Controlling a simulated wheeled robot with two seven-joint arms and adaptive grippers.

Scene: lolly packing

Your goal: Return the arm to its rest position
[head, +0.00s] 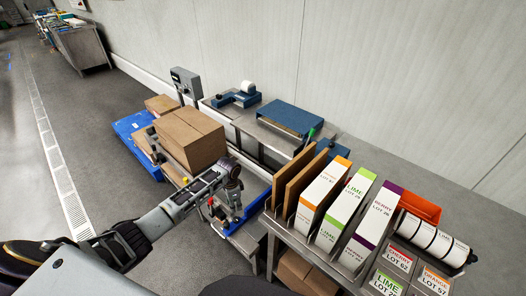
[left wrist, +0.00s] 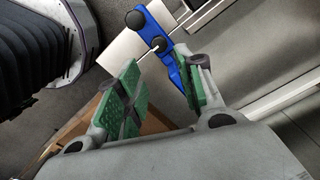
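My left arm reaches in from the lower left in the head view. My right gripper is in neither view.
A large cardboard box (head: 188,140) stands beyond my left gripper. The metal rack at right holds lime and berry cartons (head: 345,215), with label rolls (head: 432,240) beside them. A blue machine (head: 292,118) stands behind. The grey floor at left (head: 105,130) is clear.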

